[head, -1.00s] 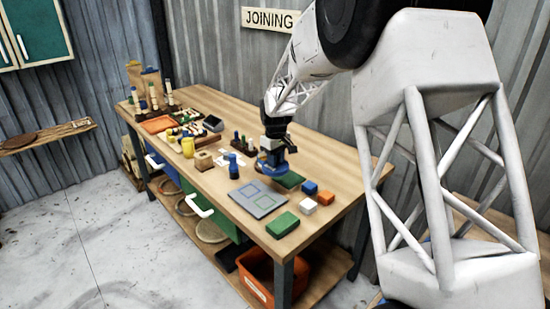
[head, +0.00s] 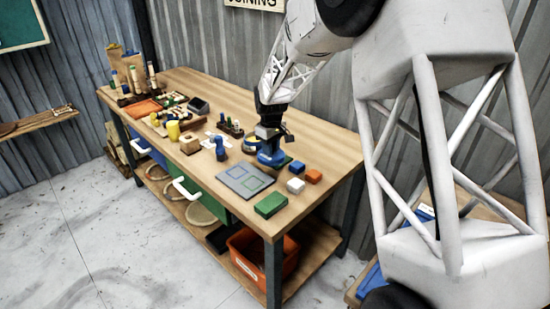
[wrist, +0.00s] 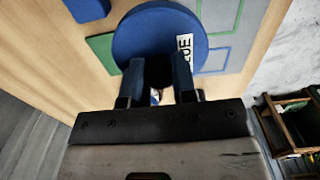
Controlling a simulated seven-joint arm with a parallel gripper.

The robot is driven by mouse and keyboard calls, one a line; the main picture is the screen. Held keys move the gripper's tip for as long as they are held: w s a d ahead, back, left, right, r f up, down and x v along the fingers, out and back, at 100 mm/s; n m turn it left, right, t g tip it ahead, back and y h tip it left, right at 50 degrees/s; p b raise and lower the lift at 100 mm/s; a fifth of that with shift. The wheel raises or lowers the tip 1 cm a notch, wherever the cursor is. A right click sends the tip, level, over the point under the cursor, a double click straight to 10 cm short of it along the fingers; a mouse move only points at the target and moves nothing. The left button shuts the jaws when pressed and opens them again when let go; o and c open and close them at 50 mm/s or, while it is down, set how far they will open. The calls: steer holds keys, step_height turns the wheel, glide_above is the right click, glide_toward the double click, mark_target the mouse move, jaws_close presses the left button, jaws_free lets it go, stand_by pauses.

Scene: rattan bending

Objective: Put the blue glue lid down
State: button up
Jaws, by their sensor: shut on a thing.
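My gripper (head: 270,143) is shut on the blue glue lid (head: 271,159), just behind the grey mat (head: 232,178). In the wrist view the round blue lid (wrist: 135,35) lies at the fingertips (wrist: 160,85), with a white label partly reading "UE". The grey mat with a blue outlined square also shows in the wrist view (wrist: 222,12), close to the lid's right edge. I cannot tell whether the lid touches the table or hangs slightly above it.
A green block (head: 270,205), a white block (head: 295,186), a blue block (head: 297,167) and an orange block (head: 313,176) stand nearby. Bare wood lies right of the blocks.

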steer(key=s+d+f, duration=0.2)
steer(key=s+d, duration=0.2)
steer(key=s, duration=0.1)
steer(key=shift+s+d+f, duration=0.15)
steer(key=shift+s+d, duration=0.2)
steer(key=shift+d, duration=0.05)
steer(key=w+a, duration=0.1)
steer(key=w, duration=0.4)
steer(key=w+a+f, duration=0.1)
steer(key=w, duration=1)
steer(key=shift+a+f, duration=0.25)
steer(key=shift+a, duration=0.15)
steer(key=shift+s+f, duration=0.1)
steer(key=shift+f, duration=1.65)
steer(key=shift+f, duration=0.15)
steer(key=o, duration=0.9)
